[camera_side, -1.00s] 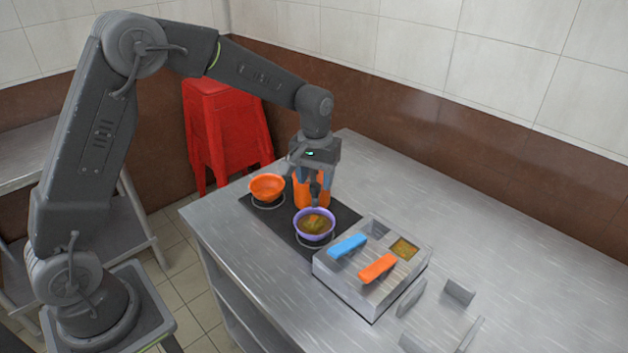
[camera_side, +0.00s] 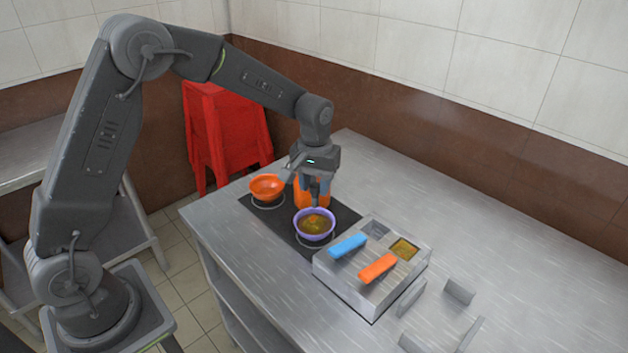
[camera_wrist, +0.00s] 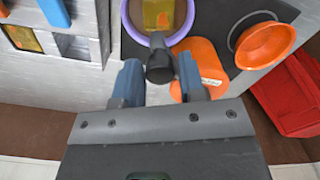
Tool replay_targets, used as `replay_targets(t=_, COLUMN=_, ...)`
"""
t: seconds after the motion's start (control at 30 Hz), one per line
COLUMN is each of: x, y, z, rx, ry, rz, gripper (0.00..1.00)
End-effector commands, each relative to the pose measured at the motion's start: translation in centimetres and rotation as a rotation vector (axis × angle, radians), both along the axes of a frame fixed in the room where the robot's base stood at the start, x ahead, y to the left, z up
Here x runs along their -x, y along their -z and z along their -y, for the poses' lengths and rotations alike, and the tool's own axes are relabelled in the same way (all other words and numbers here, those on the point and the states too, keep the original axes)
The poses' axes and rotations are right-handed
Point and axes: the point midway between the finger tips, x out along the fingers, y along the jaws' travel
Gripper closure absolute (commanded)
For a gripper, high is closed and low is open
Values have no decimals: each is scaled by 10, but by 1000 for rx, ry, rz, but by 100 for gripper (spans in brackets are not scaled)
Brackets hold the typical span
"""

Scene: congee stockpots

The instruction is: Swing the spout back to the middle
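The dark spout (camera_wrist: 160,66) shows in the wrist view as a short blunt cylinder beside the orange urn (camera_wrist: 207,62), at the edge of the purple-rimmed bowl. My gripper (camera_side: 315,188) is low over the orange urn (camera_side: 302,197) in the side view, pointing down. In the wrist view its two blue fingers stand apart, with the spout showing in the gap between them. I cannot tell whether either finger touches the spout. In the side view my gripper largely hides the spout and part of the urn.
The purple bowl (camera_side: 314,224) holds brownish food. An orange bowl (camera_side: 267,187) stands on the black hob (camera_side: 343,216), left of the urn. A steel box (camera_side: 345,276) with blue and orange handles is at the front right. Metal brackets (camera_side: 459,291) stand beyond it. The rear counter is clear.

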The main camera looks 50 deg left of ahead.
Motion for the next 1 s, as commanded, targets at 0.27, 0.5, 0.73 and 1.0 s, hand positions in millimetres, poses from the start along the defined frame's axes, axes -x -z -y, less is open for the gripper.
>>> replay_targets(t=0.27, x=0, y=0, z=0, rx=0, ry=0, rz=1, gripper=77)
replay_targets(t=0.5, x=5, y=-1, z=-6, rx=0, ry=-2, rz=1, gripper=77)
replay_targets(t=0.73, x=14, y=-1, z=-14, rx=-1, ry=-1, rz=2, gripper=77)
replay_targets(t=1.0, x=17, y=-1, z=-19, rx=0, ry=-2, rz=1, gripper=77)
